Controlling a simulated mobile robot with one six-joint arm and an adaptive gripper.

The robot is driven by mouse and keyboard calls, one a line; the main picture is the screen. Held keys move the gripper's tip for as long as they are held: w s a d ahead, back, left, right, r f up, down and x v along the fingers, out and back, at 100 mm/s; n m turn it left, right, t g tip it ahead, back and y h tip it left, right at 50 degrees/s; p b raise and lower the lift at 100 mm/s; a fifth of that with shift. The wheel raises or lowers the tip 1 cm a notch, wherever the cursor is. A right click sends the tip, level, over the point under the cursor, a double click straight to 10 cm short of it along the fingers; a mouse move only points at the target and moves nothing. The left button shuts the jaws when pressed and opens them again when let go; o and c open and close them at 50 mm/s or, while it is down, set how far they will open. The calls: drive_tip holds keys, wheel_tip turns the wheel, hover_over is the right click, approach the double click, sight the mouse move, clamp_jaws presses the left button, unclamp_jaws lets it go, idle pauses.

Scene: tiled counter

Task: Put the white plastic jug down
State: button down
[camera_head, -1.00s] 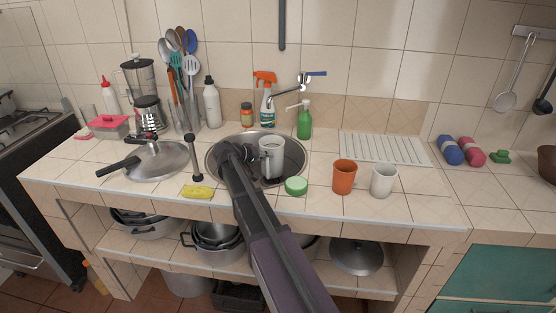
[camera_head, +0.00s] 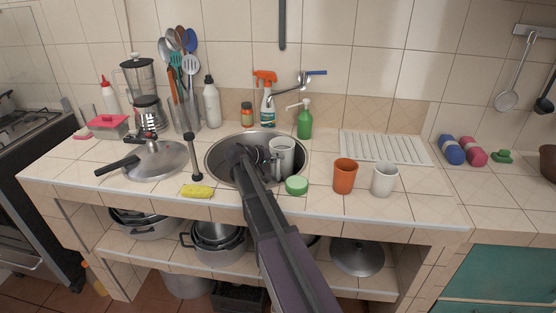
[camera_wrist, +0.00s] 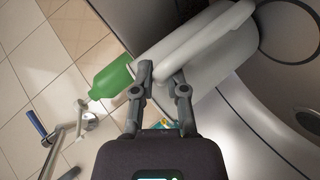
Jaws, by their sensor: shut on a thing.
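The white plastic jug (camera_head: 283,155) is upright in or just over the round metal sink (camera_head: 218,158) in the head view. My gripper (camera_head: 262,158) reaches it from the left and is shut on it. In the wrist view my gripper's fingertips (camera_wrist: 160,76) close on the handle of the jug (camera_wrist: 208,50). I cannot tell whether the jug's base touches the sink bottom; my arm and the sink rim partly hide it.
A green soap bottle (camera_head: 304,120), an orange spray bottle (camera_head: 267,100) and the tap stand behind the sink. An orange cup (camera_head: 344,176) and a white cup (camera_head: 384,180) stand to the right. The ribbed drainboard (camera_head: 385,148) is empty.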

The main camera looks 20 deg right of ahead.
drive_tip(key=shift+f, duration=0.15)
drive_tip(key=c, duration=0.7)
unclamp_jaws()
drive_tip(key=shift+r, duration=0.25)
drive_tip(key=shift+a+r+p, duration=0.15)
drive_tip(key=shift+a+p, duration=0.1)
drive_tip(key=shift+p, duration=0.1)
drive_tip(key=shift+p+v, duration=2.45)
drive_tip(key=shift+v, duration=3.3)
drive_tip(key=shift+s, duration=0.1)
